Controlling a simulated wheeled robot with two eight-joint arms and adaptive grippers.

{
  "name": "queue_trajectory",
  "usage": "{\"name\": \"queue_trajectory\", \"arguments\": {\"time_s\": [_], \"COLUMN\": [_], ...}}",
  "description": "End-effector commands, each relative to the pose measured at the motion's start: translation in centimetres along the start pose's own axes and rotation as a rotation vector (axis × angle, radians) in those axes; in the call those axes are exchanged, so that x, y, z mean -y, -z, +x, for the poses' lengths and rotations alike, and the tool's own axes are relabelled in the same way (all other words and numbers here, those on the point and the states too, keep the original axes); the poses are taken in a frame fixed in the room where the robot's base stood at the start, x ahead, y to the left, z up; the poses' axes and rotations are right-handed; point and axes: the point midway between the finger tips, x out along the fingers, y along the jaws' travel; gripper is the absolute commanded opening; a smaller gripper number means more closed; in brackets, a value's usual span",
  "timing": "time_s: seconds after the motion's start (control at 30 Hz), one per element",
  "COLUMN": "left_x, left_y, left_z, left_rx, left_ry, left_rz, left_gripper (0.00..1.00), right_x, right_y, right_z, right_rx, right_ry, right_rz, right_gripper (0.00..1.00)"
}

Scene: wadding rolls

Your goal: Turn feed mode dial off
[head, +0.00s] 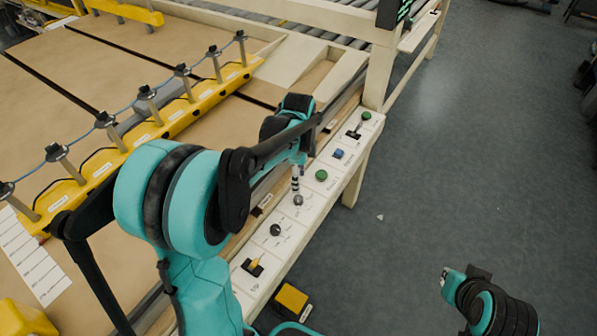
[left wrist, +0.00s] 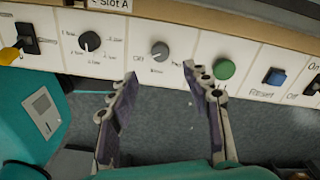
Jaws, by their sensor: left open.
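A white control panel (head: 228,278) runs along the table edge. A grey dial (left wrist: 160,51) sits between the open fingers in the left wrist view, with "Off" printed at its left and other small labels around it. It also shows in the head view (head: 298,200). A black dial (left wrist: 90,41) with several small labels is to its left. The lettering is too small to tell for certain which is the feed mode dial. My left gripper (left wrist: 161,84) is open and empty, its fingertips just short of the grey dial. My right gripper (head: 447,276) is at lower right; its jaws are unclear.
A green button (left wrist: 224,69), a blue button (left wrist: 274,78) and a yellow-handled switch (left wrist: 14,51) share the panel. A yellow rail (head: 172,115) with several posts lies across the table. The floor (head: 440,150) right of the panel is mostly clear.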

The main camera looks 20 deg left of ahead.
Motion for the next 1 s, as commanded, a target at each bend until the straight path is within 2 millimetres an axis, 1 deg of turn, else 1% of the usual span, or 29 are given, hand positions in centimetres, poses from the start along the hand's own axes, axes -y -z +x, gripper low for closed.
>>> {"name": "queue_trajectory", "arguments": {"time_s": [0.03, 0.1, 0.23, 0.77, 0.87, 0.97, 1.0], "left_x": [0.0, 0.0, 0.0, 0.0, -0.6, -2.0, -2.8], "left_y": [0.0, 0.0, 0.0, 0.0, 0.2, 0.6, 0.8], "left_z": [-0.8, -1.7, -2.6, -2.8, -3.2, -4.2, -4.8], "left_rx": [0.0, 0.0, 0.0, 0.0, -0.002, -0.011, -0.02], "left_ry": [0.0, 0.0, 0.0, 0.001, 0.016, 0.062, 0.09], "left_rz": [0.0, 0.0, 0.0, -0.001, -0.033, -0.133, -0.193], "left_gripper": [0.49, 0.49, 0.49, 0.49, 0.49, 0.49, 0.49], "right_x": [0.0, 0.0, 0.0, 0.0, 0.0, 0.0, 0.0], "right_y": [0.0, 0.0, 0.0, 0.0, 0.0, 0.0, 0.0], "right_z": [0.0, 0.0, 0.0, 0.0, 0.0, 0.0, 0.0], "right_rx": [0.0, 0.0, 0.0, 0.0, 0.0, 0.0, 0.0], "right_ry": [0.0, 0.0, 0.0, 0.0, 0.0, 0.0, 0.0], "right_rz": [0.0, 0.0, 0.0, 0.0, 0.0, 0.0, 0.0], "right_gripper": [0.0, 0.0, 0.0, 0.0, 0.0, 0.0, 0.0]}}
